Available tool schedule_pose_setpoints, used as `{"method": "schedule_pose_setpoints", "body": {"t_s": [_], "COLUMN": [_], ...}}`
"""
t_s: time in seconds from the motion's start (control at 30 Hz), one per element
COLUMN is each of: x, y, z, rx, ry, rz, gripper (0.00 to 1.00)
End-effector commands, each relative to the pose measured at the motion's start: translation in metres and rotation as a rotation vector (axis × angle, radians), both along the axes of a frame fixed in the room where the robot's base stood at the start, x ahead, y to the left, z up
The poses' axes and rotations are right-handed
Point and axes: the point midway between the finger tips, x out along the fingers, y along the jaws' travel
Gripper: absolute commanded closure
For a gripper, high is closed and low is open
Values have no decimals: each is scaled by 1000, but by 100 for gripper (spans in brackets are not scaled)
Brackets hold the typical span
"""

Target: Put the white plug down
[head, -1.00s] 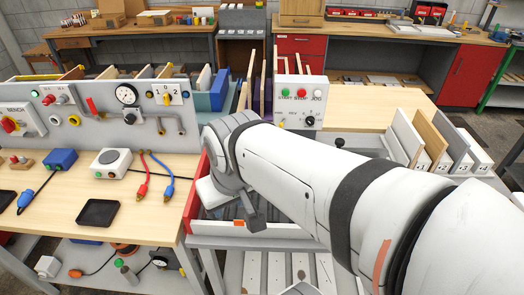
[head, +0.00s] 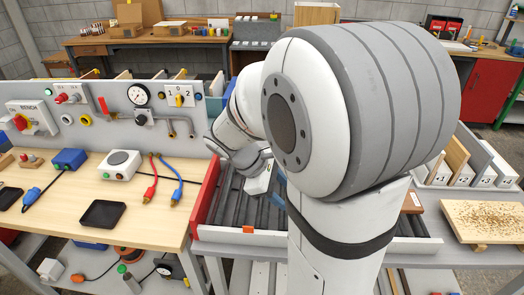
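I cannot make out for sure which thing is the white plug. A small white block (head: 50,268) lies on the lower shelf at the far left, and I cannot tell whether it is a plug. My wrist hangs over the roller tray (head: 230,233), left of my large arm joint. A white piece is at the wrist's lower end; I cannot tell whether it is part of my gripper or something held. The fingertips are not clear, and my arm hides much of the tray.
The wooden bench (head: 150,220) at left holds a black tray (head: 102,213), a blue plug (head: 31,196), red and blue cables (head: 178,180) and a white box (head: 119,165). Its grey control panel (head: 105,115) stands upright. A speckled board (head: 485,220) is at right, near upright boards (head: 458,155).

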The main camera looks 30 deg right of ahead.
Motion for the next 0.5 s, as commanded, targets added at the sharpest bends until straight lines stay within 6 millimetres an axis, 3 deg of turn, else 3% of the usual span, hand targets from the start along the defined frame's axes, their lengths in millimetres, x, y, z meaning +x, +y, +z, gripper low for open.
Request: {"method": "schedule_pose_setpoints", "body": {"t_s": [0.03, 0.3, 0.5], "x": [9, 57, 82], "y": [-11, -64, -85], "z": [-17, -65, -88], "rx": [-38, -221, -295], "ry": [85, 511, 714], "rz": [57, 361, 492], "gripper": [53, 53, 53]}}
